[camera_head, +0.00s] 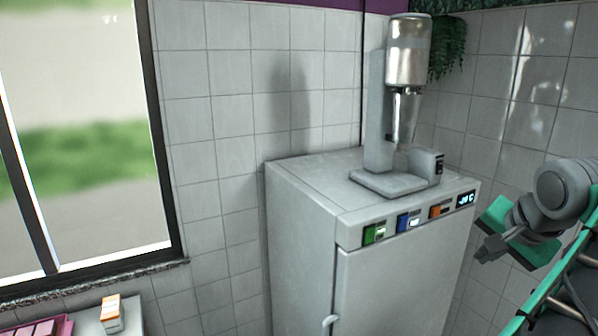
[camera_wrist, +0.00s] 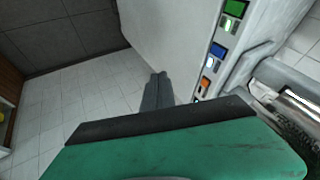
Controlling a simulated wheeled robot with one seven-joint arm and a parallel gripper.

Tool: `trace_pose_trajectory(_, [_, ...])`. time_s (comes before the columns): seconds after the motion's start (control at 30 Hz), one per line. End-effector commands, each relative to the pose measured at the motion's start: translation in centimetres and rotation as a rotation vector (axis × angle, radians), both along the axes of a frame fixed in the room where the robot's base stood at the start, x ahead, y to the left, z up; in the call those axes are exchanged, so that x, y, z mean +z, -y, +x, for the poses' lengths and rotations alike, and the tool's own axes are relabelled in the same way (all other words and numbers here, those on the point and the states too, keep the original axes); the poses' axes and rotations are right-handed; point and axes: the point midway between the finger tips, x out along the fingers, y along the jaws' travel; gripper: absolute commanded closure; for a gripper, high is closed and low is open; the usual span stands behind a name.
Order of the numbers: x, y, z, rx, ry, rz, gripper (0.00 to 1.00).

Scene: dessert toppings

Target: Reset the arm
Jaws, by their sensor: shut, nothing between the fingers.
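My gripper (camera_head: 487,252) is in the right part of the head view, in front of the right side of a white cabinet (camera_head: 300,215). Its fingers are shut with nothing between them and point down and to the left. In the wrist view the closed fingertips (camera_wrist: 158,84) show beyond my green wrist housing, with floor and the cabinet's side behind them. My gripper appears apart from the cabinet and its buttons.
A mixer machine (camera_head: 408,55) stands on the cabinet. Green (camera_head: 374,233), blue (camera_head: 408,221) and orange (camera_head: 440,210) buttons line the cabinet's upper front edge. A window (camera_head: 90,130) is at left, with a small box (camera_head: 110,312) below it. Tiled floor (camera_wrist: 80,90) is clear.

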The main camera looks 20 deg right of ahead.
Motion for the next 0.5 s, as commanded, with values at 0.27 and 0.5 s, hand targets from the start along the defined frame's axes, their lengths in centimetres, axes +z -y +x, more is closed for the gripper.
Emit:
trace_pose_trajectory(0.27, [-1.9, -4.6, 4.5, 0.145, -0.019, -0.019, 1.0])
trace_pose_trajectory(0.5, [-5.3, -11.7, 8.7, 0.345, -0.06, -0.055, 1.0])
